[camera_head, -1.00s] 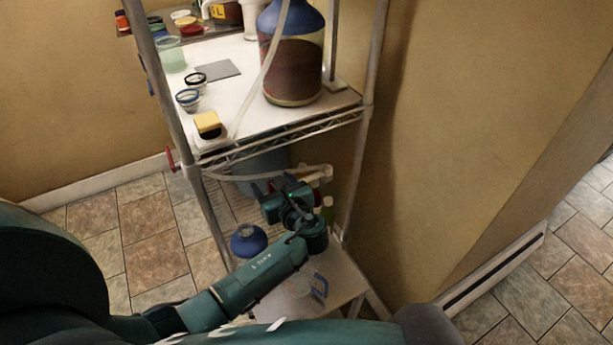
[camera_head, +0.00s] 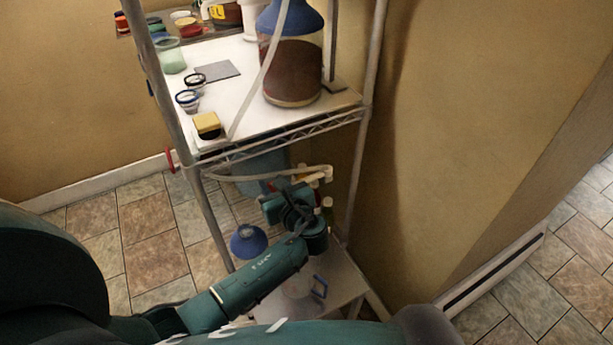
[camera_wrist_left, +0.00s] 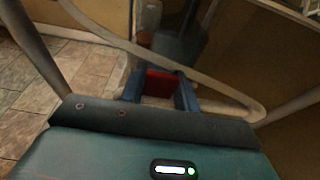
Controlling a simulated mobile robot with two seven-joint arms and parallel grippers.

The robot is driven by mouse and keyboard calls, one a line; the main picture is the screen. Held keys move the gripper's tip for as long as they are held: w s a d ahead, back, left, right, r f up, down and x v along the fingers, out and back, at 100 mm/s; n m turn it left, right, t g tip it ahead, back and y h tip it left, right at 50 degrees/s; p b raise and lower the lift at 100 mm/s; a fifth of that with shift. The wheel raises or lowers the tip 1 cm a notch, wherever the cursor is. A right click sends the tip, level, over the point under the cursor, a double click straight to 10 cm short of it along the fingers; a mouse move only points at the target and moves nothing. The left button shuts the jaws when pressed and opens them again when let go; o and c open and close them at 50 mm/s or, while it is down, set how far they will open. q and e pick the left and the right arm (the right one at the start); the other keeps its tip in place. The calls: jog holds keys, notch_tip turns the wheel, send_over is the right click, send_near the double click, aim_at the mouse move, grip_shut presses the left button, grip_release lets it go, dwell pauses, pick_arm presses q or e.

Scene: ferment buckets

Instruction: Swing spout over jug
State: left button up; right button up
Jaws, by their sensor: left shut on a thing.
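My left gripper (camera_head: 283,196) is below the upper shelf, by the looped end of a pale hose. In the left wrist view its blue fingers (camera_wrist_left: 160,90) are closed around a red piece (camera_wrist_left: 160,83). The pale hose (camera_wrist_left: 150,55) crosses beyond the fingers, bends at right and runs back towards them. The piece's join to the hose is unclear. The head view shows the hose (camera_head: 235,178) under the shelf edge; I cannot make out a separate spout. My right gripper is not in view.
A large blue-topped bottle (camera_head: 293,70) of brown liquid stands on the upper shelf (camera_head: 235,60), with small jars at left. A blue-lidded container (camera_head: 248,241) is left of my forearm. Shelf posts and the wall (camera_head: 470,130) bound the space.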

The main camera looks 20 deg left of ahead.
pick_arm(q)
jog(key=shift+s+a, duration=0.15)
jog(key=shift+s, duration=0.05)
jog(key=shift+s+d+f+n+g+y, duration=0.15)
jog(key=shift+s+d+n+g+y, duration=0.3)
jog(key=shift+s+d, duration=0.2)
jog(key=shift+d, duration=0.1)
jog(key=shift+o, duration=0.2)
jog(key=shift+s+d+f+n+g+y, duration=0.1)
jog(key=shift+s+d+n+g+y, duration=0.1)
jog(key=shift+s+d+g, duration=0.15)
jog(key=shift+s+d+n+g+y, duration=0.15)
jog(key=shift+d+g, duration=0.05)
jog(key=shift+d, duration=0.25)
jog(key=shift+s+d+n+g, duration=0.2)
jog(key=shift+d+g, duration=0.05)
jog(key=shift+d, duration=0.25)
jog(key=shift+s+d+n+g, duration=0.15)
jog(key=shift+d+n+g, duration=0.1)
jog(key=shift+d, duration=0.2)
